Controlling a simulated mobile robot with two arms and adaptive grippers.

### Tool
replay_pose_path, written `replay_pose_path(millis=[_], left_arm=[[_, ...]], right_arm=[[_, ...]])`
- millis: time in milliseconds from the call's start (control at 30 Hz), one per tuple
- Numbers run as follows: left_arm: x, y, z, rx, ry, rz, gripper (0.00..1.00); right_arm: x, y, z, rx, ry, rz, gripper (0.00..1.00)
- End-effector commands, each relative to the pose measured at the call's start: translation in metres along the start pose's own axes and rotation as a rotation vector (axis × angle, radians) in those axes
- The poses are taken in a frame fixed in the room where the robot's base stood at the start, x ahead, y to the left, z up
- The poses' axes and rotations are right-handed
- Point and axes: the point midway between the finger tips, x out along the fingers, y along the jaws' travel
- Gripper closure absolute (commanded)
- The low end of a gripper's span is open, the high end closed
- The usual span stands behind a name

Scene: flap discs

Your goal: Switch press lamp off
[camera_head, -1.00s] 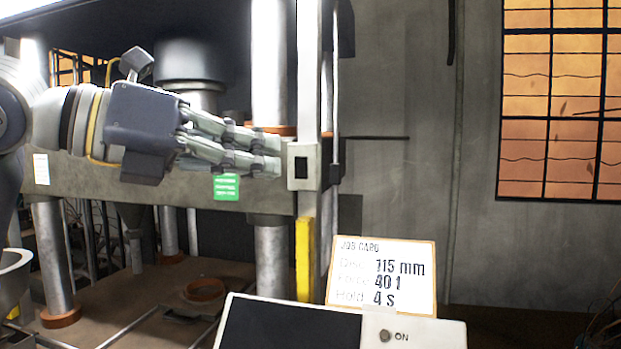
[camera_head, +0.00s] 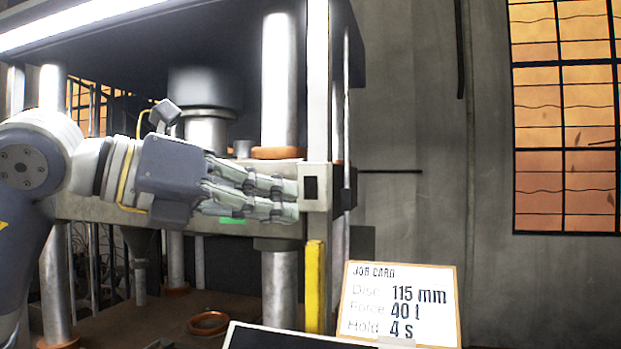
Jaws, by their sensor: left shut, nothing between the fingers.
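The press lamp (camera_head: 85,22) is a long white strip under the top of the press at the upper left, and it is brightly lit. A pale switch box (camera_head: 314,200) with a black rectangular rocker (camera_head: 311,188) sits on the front upright of the press. My left gripper (camera_head: 292,198) comes in from the left, shut and empty. Its fingertips are at the left edge of the switch box, just left of the rocker. I cannot tell whether they touch it. My right gripper is not in view.
The press ram (camera_head: 205,95) and steel columns (camera_head: 278,80) stand behind my left arm. A job card (camera_head: 402,300) stands at the lower right, behind a dark panel (camera_head: 290,338). A yellow strip (camera_head: 314,285) runs below the switch box.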

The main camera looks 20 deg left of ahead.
Motion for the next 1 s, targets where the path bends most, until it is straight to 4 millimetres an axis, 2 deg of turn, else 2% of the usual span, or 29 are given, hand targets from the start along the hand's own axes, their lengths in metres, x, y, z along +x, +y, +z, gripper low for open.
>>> replay_pose_path(millis=[500,700,1000], left_arm=[[0.046,0.033,0.036,-0.001,0.001,-0.001,1.0],[0.053,0.039,0.039,-0.001,0.001,0.0,1.0],[0.054,0.04,0.039,0.0,0.0,0.0,1.0]], right_arm=[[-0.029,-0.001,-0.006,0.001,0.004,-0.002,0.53],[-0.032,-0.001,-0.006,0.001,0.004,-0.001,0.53],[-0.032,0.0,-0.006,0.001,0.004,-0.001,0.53]])
